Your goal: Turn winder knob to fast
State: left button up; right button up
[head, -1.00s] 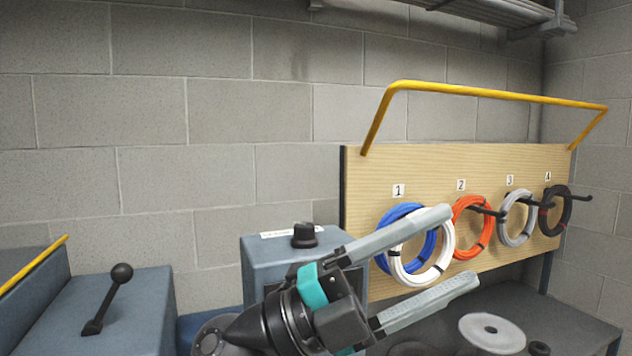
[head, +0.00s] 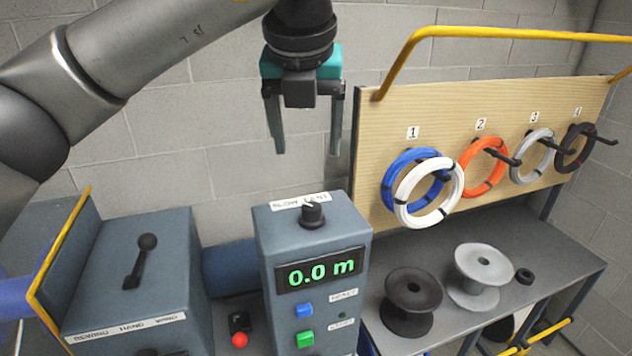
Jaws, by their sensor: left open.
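The winder knob (head: 312,215) is a small black knob on the sloped top of the blue-grey control box. A white label strip (head: 300,201) behind it reads "SLOW" at left and what looks like "FAST" at right, partly hidden by the knob. The display (head: 320,269) on the box front shows 0.0 m. My left gripper (head: 305,152) hangs above and slightly left of the knob, fingers pointing down, open and empty, apart from it. My right gripper is out of view.
Blue and green buttons (head: 303,310) sit below the display. A lever (head: 141,262) stands on a box at left, with a red button (head: 239,340) between. A pegboard (head: 385,125) with wire coils and a yellow rail (head: 470,32) stands at right. Spools (head: 410,300) are on the bench.

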aim_at(312, 206)
pick_arm(q)
jog(key=p+x, duration=0.3)
jog(key=x, duration=1.2)
jog(key=shift+s+f+p, duration=0.1)
jog(key=shift+f+p, duration=0.05)
jog(key=shift+p, duration=0.25)
jog(key=shift+c, duration=0.2)
grip_shut()
